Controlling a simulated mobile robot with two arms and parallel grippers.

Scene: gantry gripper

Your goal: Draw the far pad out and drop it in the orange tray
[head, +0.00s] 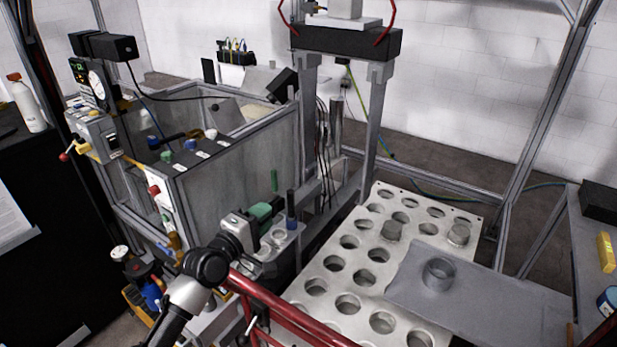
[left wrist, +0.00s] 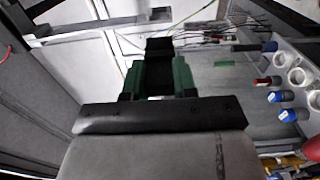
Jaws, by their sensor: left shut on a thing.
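My left gripper (head: 261,212) is in the middle of the head view, beside the grey-walled tank. Green parts show at its tip. In the left wrist view my left gripper (left wrist: 158,80) has a green piece on each side of a dark block (left wrist: 158,72). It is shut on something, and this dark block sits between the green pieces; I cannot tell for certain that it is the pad. The gantry gripper (head: 345,43) is a black crossbar with two grey legs, behind and right of my gripper. I cannot make out an orange tray. My right gripper is not in view.
The tank (head: 240,150) stands left of my gripper. A small rack (head: 287,238) with a blue-collared piece is close on its right. A perforated metal plate (head: 330,260) and a grey sheet (head: 480,290) lie at the right. A red rail (head: 290,312) crosses in front.

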